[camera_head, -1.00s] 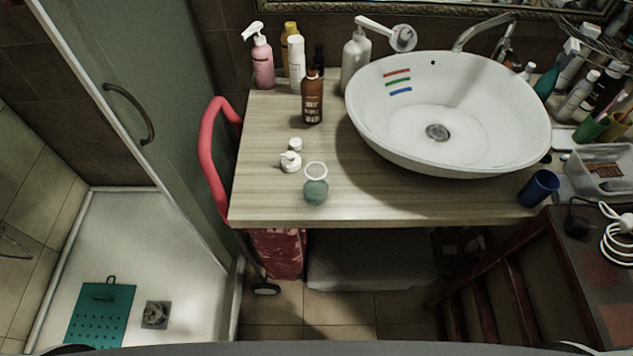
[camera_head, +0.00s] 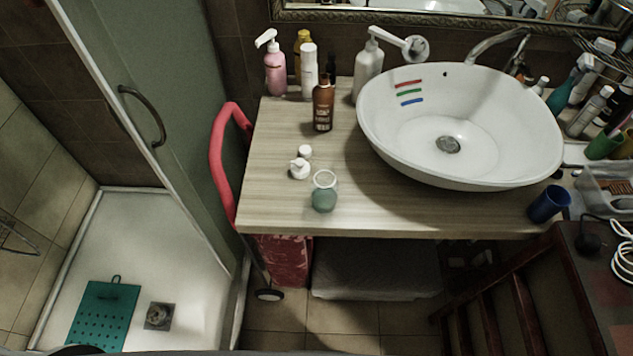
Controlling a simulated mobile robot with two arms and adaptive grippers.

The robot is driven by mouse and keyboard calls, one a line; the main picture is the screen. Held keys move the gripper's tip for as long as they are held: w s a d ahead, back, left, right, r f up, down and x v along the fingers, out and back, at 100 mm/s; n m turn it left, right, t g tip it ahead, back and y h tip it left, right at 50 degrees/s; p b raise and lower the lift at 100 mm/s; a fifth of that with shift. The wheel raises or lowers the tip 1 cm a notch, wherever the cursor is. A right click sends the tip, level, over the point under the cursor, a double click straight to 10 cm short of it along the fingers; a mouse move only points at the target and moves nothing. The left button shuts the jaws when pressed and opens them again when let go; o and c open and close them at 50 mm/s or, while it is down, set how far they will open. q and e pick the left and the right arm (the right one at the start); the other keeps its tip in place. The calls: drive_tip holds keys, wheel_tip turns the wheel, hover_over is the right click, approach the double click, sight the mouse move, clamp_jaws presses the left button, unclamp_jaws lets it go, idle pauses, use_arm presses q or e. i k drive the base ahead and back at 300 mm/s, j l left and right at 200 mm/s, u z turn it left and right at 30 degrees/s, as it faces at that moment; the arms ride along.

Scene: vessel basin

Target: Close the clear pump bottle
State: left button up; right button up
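A small clear bottle with green liquid (camera_head: 324,196) stands upright and open near the front edge of the wooden counter (camera_head: 270,212). A white pump head (camera_head: 299,169) lies on the counter just behind it and to its left, apart from the bottle. A small white cap (camera_head: 305,152) sits right behind the pump head. Neither of my grippers shows in the view.
A white basin (camera_head: 390,160) fills the counter's right part. A brown bottle (camera_head: 323,106), a pink pump bottle (camera_head: 274,70) and a white pump bottle (camera_head: 368,68) stand behind. A blue cup (camera_head: 548,204) is at the right. A red rail (camera_head: 216,160) rises at the counter's left end.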

sight(323, 193)
drive_tip(key=k+j+z, duration=0.15)
drive_tip(key=z, duration=0.2)
drive_tip(key=k+j+z, duration=0.35)
drive_tip(key=k+z, duration=0.1)
drive_tip(key=z, duration=0.25)
